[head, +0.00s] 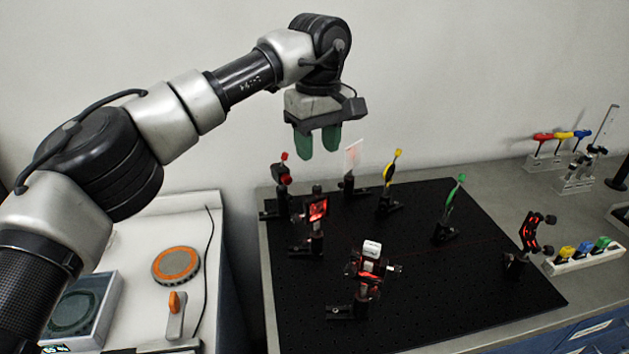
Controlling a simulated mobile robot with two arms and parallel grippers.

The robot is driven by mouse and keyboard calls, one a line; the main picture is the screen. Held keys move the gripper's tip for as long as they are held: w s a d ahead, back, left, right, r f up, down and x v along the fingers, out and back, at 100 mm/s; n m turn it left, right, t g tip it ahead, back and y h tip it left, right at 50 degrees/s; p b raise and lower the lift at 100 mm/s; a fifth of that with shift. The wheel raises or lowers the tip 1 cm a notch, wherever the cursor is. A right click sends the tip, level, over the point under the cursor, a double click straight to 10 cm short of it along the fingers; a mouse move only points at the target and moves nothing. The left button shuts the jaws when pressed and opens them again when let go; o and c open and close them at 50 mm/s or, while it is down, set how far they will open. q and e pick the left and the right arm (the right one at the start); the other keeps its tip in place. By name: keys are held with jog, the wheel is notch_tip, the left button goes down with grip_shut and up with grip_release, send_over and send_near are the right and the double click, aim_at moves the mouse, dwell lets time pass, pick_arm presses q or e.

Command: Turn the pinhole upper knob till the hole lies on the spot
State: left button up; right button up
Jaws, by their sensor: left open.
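My left gripper (318,147) hangs fingers down above the back of the black breadboard (420,310). Its two green fingers are apart with nothing between them. A black mount (368,280) at the front middle of the board has a pale knob (372,248) on top, a side knob and a red glow; it may be the pinhole mount, but I cannot tell surely. My gripper is above and behind it, well clear of its knobs. The hole and the spot are too small to make out. My right gripper is out of view.
Other mounts stand on the board: one with a red-lit square (318,209), a red-knobbed one (284,177), a yellow one (388,175), a green one (452,205). A white card (353,157) stands at the back. Another red-lit mount (528,233) stands at right.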

aim_at(317, 187)
pick_arm(q)
notch_tip(317, 187, down, 8)
jog(key=shift+w+f+p, duration=0.1)
jog(key=shift+p, duration=0.55)
grip_shut()
jog(key=shift+n, duration=0.3)
